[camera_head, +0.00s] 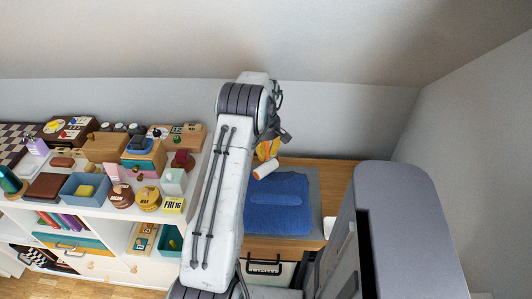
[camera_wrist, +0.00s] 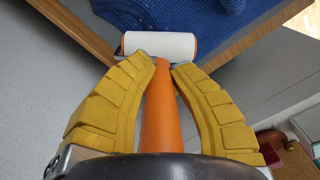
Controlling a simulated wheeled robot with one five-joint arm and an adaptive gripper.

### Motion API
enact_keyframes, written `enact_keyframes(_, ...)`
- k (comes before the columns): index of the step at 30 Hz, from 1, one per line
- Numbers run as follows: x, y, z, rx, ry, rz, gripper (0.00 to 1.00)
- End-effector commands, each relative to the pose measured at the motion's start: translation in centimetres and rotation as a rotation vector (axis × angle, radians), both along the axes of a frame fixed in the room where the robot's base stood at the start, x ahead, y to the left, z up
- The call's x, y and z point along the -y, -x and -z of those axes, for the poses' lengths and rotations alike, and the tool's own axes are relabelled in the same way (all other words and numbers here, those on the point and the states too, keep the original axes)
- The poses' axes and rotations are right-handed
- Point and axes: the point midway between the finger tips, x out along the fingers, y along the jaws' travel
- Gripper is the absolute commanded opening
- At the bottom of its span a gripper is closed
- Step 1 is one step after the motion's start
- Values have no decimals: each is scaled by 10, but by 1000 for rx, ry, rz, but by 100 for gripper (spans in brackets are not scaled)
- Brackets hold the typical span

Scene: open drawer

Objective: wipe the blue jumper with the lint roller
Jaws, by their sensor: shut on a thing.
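The blue jumper (camera_head: 277,204) lies folded on a grey surface on the wooden top to the right of my arm. In the wrist view the jumper (camera_wrist: 190,18) shows at the top, with a knitted texture. The lint roller (camera_wrist: 158,45) has a white cylinder with orange ends and an orange handle. My gripper (camera_wrist: 161,68), with yellow ridged fingers, is shut on the orange handle. In the head view the roller (camera_head: 265,169) shows at the jumper's upper left corner. I cannot tell whether it touches the jumper.
A white shelf (camera_head: 95,211) crowded with boxes, tins and a chessboard stands to the left of my arm. The wooden top (camera_head: 335,170) has bare room beyond the jumper. The back wall is close behind it.

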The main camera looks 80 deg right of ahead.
Motion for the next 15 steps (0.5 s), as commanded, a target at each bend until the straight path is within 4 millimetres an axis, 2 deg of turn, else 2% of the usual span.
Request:
enact_keyframes(3, 0, 0, -14, 0, 1, 0, 0)
enact_keyframes(15, 0, 0, -46, 0, 1, 0, 0)
